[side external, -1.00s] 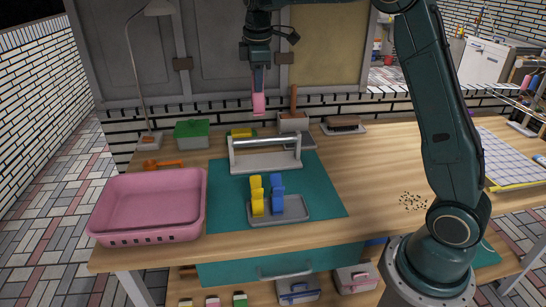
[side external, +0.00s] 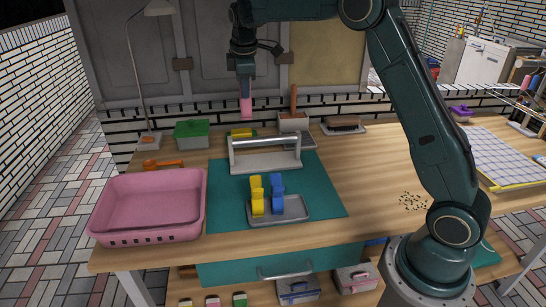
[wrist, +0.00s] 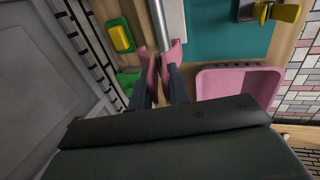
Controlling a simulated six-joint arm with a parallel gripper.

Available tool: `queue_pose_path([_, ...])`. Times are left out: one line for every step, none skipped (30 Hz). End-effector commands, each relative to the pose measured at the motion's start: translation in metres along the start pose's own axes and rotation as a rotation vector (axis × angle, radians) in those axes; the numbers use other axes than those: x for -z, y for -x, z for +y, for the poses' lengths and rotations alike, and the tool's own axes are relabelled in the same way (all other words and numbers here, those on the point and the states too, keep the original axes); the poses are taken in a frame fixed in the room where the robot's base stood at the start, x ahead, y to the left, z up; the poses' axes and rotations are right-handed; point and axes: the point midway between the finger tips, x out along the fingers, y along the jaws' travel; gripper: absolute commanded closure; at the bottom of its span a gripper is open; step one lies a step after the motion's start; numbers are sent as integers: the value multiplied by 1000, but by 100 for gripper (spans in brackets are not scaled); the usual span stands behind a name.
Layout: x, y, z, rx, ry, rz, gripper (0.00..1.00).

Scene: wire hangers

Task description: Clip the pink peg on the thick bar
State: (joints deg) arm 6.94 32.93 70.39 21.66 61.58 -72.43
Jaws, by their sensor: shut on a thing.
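The thick bar (side external: 265,141) is a grey horizontal rod between two end posts on a pale stand (side external: 268,162). It also shows in the wrist view (wrist: 170,22). My gripper (side external: 245,92) is shut on the pink peg (side external: 246,108), which hangs upright below the fingers. In the side view the peg appears above the bar's left end, with a gap between them. In the wrist view the peg's two pink arms (wrist: 174,53) are spread apart near the bar's end. The exact height and depth of the gap are unclear.
A grey tray (side external: 294,212) with yellow pegs (side external: 257,195) and blue pegs (side external: 278,194) sits on the teal mat (side external: 325,200) before the stand. A pink basket (side external: 150,237) is at left. Behind are a green-lidded box (side external: 192,128) and a wooden-handled item (side external: 293,105).

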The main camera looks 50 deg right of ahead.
Motion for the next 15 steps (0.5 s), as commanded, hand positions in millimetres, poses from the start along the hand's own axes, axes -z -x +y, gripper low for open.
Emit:
queue_pose_path([-1, -8, -2, 0, 0, -3, 90])
queue_pose_path([-1, -10, -3, -1, 0, -3, 90])
queue_pose_path([-1, -13, -4, -4, 0, -3, 90])
queue_pose_path([-1, -16, -5, -5, 0, -2, 90])
queue_pose_path([-1, -17, -5, -5, 0, -2, 90])
queue_pose_path([0, -19, -6, -6, 0, -1, 90])
queue_pose_path([0, -20, -6, -7, 0, -1, 90])
queue_pose_path([0, -20, -6, -8, -1, -1, 90])
queue_pose_path([0, -21, -6, -9, -1, 0, 90])
queue_pose_path([0, -21, -6, -9, -1, 0, 90])
queue_pose_path([0, -22, -6, -9, -1, 0, 90])
queue_pose_path([0, -22, -6, -9, -1, 0, 90])
queue_pose_path([0, -22, -6, -9, -1, 0, 90])
queue_pose_path([0, -22, -6, -9, -1, 0, 90])
queue_pose_path([0, -22, -6, -9, -1, 0, 90])
